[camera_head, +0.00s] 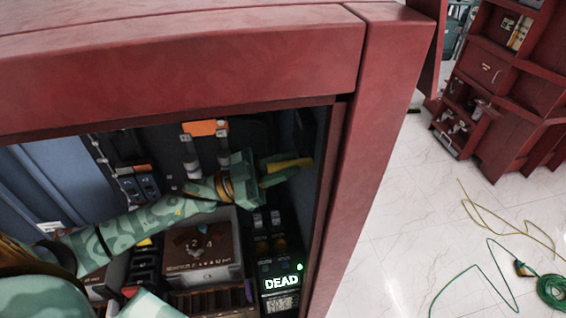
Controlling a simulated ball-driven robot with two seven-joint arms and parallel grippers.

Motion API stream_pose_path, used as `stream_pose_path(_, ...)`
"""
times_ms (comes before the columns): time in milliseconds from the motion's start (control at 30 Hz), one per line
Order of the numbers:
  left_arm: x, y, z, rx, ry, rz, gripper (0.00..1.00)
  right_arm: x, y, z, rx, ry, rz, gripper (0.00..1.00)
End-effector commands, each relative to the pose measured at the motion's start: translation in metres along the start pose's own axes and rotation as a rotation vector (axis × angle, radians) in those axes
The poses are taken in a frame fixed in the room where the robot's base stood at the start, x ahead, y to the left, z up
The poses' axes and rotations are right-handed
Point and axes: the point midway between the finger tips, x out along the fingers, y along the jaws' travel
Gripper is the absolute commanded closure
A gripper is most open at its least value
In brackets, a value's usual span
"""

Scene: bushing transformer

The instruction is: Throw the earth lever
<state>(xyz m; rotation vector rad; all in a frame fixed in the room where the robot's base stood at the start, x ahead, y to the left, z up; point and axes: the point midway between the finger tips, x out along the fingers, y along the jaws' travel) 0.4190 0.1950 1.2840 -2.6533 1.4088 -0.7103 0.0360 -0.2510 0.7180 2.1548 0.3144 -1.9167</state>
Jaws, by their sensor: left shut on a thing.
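My left arm reaches in from the left through the red cabinet's opening. My left gripper (272,174) is shut on a yellow handle (291,165), which I take to be the earth lever, near the right inner wall. The handle's tip sticks out to the right of the fingers, roughly level. The lever's base and pivot are hidden behind the gripper. My right gripper is not in view.
The red cabinet frame (385,130) borders the opening above and on the right. Below my arm is a brown and grey box (203,260) marked with numbers. An orange block (204,128) sits behind. Outside, green and yellow cables (552,290) lie on the white floor by red shelving (500,110).

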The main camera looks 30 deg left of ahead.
Motion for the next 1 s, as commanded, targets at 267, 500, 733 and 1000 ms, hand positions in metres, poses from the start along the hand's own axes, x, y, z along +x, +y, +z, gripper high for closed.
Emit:
stream_pose_path(267, -0.017, 0.016, 0.04, 0.24, -0.002, 0.102, 1.0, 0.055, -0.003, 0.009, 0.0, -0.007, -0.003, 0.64)
stream_pose_path(500, -0.028, 0.019, 0.067, 0.439, -0.002, 0.184, 1.0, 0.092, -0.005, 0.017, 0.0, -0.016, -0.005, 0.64)
stream_pose_path(733, -0.036, 0.018, 0.086, 0.587, -0.003, 0.245, 1.0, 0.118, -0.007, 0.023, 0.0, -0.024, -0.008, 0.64)
stream_pose_path(1000, -0.04, 0.014, 0.097, 0.69, -0.002, 0.287, 1.0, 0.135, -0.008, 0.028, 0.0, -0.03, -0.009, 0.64)
